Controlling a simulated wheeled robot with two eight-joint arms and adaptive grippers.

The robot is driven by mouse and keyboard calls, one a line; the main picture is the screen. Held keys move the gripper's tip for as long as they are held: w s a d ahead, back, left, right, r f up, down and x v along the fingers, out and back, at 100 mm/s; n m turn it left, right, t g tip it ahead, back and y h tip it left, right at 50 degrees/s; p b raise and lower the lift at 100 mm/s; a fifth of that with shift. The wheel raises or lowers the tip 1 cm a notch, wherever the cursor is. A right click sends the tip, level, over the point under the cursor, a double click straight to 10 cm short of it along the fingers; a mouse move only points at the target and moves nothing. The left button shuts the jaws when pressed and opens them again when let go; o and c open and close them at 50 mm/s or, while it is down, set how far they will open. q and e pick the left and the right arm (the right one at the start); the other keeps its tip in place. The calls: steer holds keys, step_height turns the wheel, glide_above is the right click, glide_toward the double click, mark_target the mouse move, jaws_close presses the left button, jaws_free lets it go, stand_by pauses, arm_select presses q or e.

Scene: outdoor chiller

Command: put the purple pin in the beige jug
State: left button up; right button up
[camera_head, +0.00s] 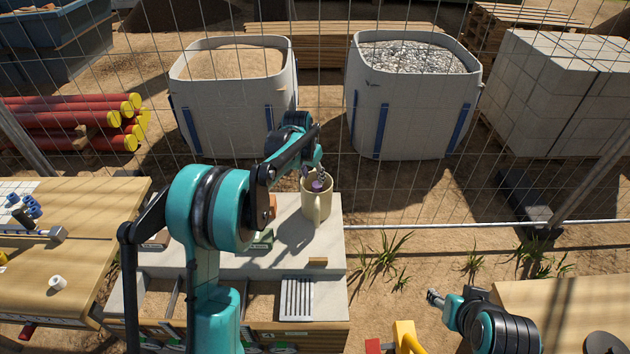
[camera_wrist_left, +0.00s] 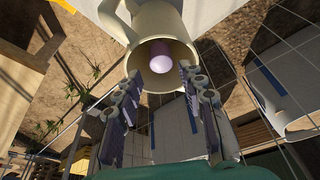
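The beige jug (camera_head: 317,208) stands upright on the light counter top. It also shows in the left wrist view (camera_wrist_left: 158,22), its mouth towards the camera. The purple pin (camera_wrist_left: 161,57) is inside the jug's mouth, its rounded end showing; its lower part is hidden. It also shows in the head view (camera_head: 317,186). My left gripper (camera_wrist_left: 161,76) is at the jug's mouth, fingers spread and apart from the pin; in the head view it is just above the rim. My right gripper (camera_head: 434,298) is low at the right, away from the jug; its fingers are too small to judge.
A grey slotted rack (camera_head: 297,298) and a small tan block (camera_head: 318,261) are on the counter in front of the jug. A wooden table (camera_head: 70,240) with small items stands at the left. Wire fencing and two large bulk bags (camera_head: 415,110) stand behind.

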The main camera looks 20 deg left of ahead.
arm_select(q)
steer(key=s+d+r+n+t, duration=0.1)
steer(key=s+r, duration=0.5)
steer(key=s, duration=0.3)
steer(key=s+d+r+t, duration=0.1)
steer(key=s+r, duration=0.6)
steer(key=s, duration=0.2)
steer(key=s+f+n+t, duration=0.1)
steer(key=s+f, duration=0.1)
steer(key=s, duration=0.6)
steer(key=s+d+f+t, duration=0.1)
steer(key=s+f, duration=0.1)
steer(key=s, duration=0.6)
steer(key=shift+s+d+f+n+y+p, duration=0.15)
steer(key=shift+d+f+n+y+p, duration=0.15)
steer(key=shift+f+n+y+p, duration=0.1)
